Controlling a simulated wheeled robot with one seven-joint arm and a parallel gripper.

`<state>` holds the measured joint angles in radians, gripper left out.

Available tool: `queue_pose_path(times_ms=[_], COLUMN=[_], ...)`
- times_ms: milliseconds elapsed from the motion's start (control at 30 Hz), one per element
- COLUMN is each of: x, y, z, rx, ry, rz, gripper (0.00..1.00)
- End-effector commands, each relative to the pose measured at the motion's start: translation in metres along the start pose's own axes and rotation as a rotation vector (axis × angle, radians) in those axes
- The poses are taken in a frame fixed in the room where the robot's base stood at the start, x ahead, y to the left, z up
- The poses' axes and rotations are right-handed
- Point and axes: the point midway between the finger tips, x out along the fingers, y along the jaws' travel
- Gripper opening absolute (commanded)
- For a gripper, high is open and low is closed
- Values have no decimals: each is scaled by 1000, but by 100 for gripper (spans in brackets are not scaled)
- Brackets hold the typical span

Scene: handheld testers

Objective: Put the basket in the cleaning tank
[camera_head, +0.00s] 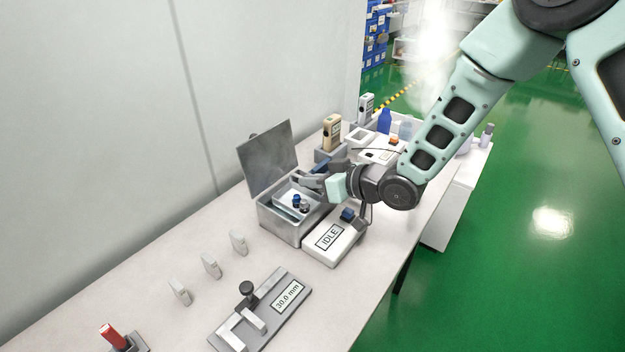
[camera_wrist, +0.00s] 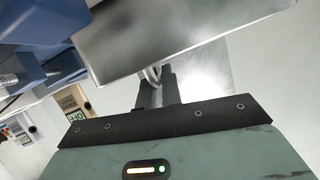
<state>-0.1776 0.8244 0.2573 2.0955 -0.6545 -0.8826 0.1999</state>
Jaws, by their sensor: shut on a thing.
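The cleaning tank (camera_head: 283,226) is a grey metal box on the bench, its lid (camera_head: 268,160) standing open at the back. The basket (camera_head: 285,210) shows pale inside the tank's opening, with small dark-blue-topped parts in it. My gripper (camera_head: 304,181) is over the tank's back right side, shut on what looks like the basket's handle. In the wrist view, my fingers (camera_wrist: 156,90) close around a small grey loop in front of a shiny metal sheet. The fingers hide part of the grip, and I cannot tell whether the basket touches the tank floor.
A white control box (camera_head: 331,240) reading IDLE, with a blue button, stands right of the tank. A gauge reading 30.0 mm (camera_head: 262,312) and several small pale blocks (camera_head: 211,266) lie nearer. Testers (camera_head: 332,132) and bottles stand behind. The bench's right edge is close.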

Motion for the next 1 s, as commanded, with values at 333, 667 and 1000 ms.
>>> queue_pose_path(times_ms=[333,667,1000], x=[2,0,-51], y=[1,0,0], z=[4,0,-8], rx=[0,-1,0], ry=[0,0,1], rz=[0,0,4], gripper=[28,28,28])
